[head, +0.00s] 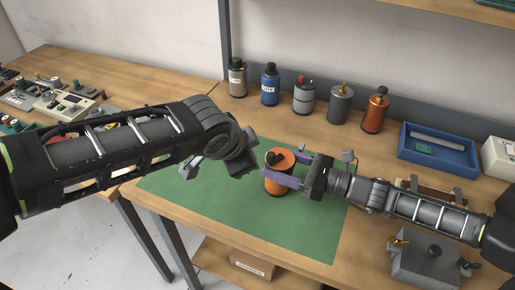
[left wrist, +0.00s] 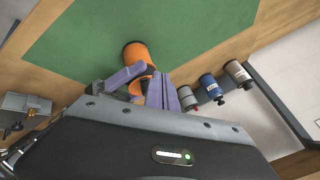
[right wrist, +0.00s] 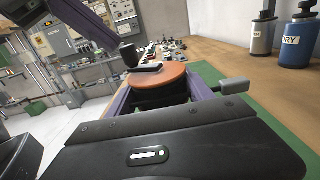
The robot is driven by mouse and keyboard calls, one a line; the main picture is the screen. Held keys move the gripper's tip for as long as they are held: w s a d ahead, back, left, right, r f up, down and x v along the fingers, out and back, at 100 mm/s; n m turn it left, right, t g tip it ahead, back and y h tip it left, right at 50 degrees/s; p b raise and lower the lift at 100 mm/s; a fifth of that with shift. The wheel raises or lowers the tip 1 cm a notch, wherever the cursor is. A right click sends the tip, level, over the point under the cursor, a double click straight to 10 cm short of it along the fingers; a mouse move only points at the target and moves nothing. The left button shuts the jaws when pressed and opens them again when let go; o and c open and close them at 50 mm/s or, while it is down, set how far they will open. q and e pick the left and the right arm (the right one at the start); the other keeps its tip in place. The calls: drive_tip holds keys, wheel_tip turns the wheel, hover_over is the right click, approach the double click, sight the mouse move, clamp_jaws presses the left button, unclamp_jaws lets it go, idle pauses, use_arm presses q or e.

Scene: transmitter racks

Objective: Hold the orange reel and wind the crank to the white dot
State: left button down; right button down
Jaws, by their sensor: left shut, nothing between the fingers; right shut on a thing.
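The orange reel (head: 278,183) stands upright on the green mat (head: 215,190), with a dark crank (head: 275,158) on its top. My right gripper (head: 270,168) is shut on the reel's body, its purple fingers on either side. In the right wrist view the reel's orange top (right wrist: 160,82) shows the crank arm and its dark upright knob (right wrist: 130,54). My left gripper (left wrist: 154,76) is shut and empty, close to the reel on its left; its wrist hides its fingers in the head view. I cannot make out the white dot.
Several canisters, including a blue one (head: 270,84) and a copper one (head: 375,110), line the back of the table. A blue tray (head: 408,155) is at the right, a grey box (head: 430,262) at the front right. The mat's front is clear.

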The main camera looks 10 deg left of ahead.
use_arm(q)
drive_tip(key=s+a+r, duration=0.2)
drive_tip(key=a+r, duration=0.2)
drive_tip(key=r, duration=0.3)
drive_tip(key=shift+s+a, duration=0.2)
drive_tip(key=shift+a, duration=0.05)
